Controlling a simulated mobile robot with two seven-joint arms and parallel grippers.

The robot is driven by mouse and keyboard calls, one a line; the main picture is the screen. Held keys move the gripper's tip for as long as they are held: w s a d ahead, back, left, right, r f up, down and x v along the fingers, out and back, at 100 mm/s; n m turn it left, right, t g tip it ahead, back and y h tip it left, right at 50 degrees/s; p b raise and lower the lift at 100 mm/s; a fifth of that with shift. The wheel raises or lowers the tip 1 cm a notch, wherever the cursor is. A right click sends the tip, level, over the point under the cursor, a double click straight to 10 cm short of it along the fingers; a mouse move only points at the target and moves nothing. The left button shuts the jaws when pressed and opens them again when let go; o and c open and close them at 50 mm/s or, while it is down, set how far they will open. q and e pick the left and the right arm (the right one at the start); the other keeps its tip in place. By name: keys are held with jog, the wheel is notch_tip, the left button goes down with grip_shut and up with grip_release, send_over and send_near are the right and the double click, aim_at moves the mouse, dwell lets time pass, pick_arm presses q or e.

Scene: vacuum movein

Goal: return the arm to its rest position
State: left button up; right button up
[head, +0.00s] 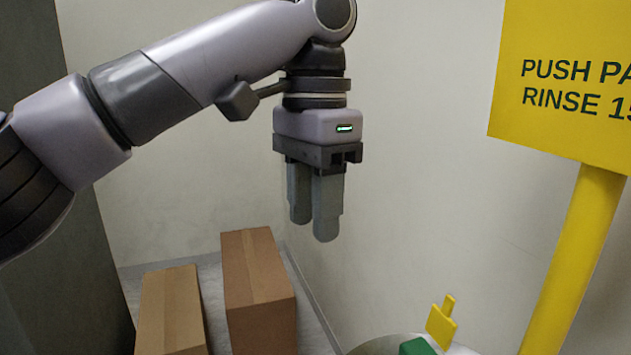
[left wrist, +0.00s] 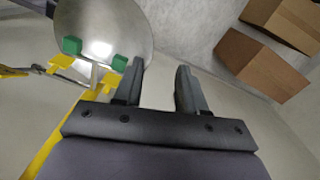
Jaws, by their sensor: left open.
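My left arm (head: 200,60) reaches in from the left in the head view, bent high in front of the wall. My left gripper (head: 315,225) hangs from it, pointing down, with nothing between its fingers. In the left wrist view my left gripper (left wrist: 160,75) shows its two dark fingers apart and empty. It is clear of the things below. My right gripper is in neither view.
Two cardboard boxes (head: 258,290) (left wrist: 262,64) stand on the floor. At lower right is a round metallic bowl (head: 385,345) (left wrist: 105,25) with green and yellow parts. A yellow sign (head: 565,80) on a yellow post (head: 575,260) stands right of my gripper. Pale walls are close behind.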

pick_arm(q)
jog(key=w+a+r+n+h, duration=0.1)
jog(key=w+a+n+h, duration=0.15)
jog(key=a, duration=1.15)
jog(key=w+a+r+n+h, duration=0.15)
jog(key=w+a+n, duration=0.25)
jog(key=a, duration=1)
jog(key=w+d+f+t, duration=0.1)
jog(key=w+d+f, duration=0.15)
jog(key=f, duration=0.85)
jog(key=w+d+f+t, duration=0.1)
jog(key=w+f, duration=0.2)
jog(key=f, duration=0.9)
notch_tip(320, 180, down, 18)
jog(key=s+d+t, duration=0.2)
jog(key=s+t, duration=0.1)
jog(key=s+a+f+t, duration=0.2)
jog(key=s+f, duration=0.7)
jog(key=f, duration=0.1)
jog(key=s+a+f+m+t+y, duration=0.1)
jog(key=s+a+t, duration=0.15)
jog(key=s, duration=0.45)
jog(key=s+a+f+m+t+y, duration=0.1)
jog(key=s+a+m, duration=0.15)
jog(key=s, duration=0.55)
jog(key=d+n, duration=0.5)
jog(key=d, duration=0.4)
jog(key=shift+s+d+r+n+t, duration=0.15)
jog(key=shift+d+n+t, duration=0.05)
jog(key=shift+n+t, duration=0.25)
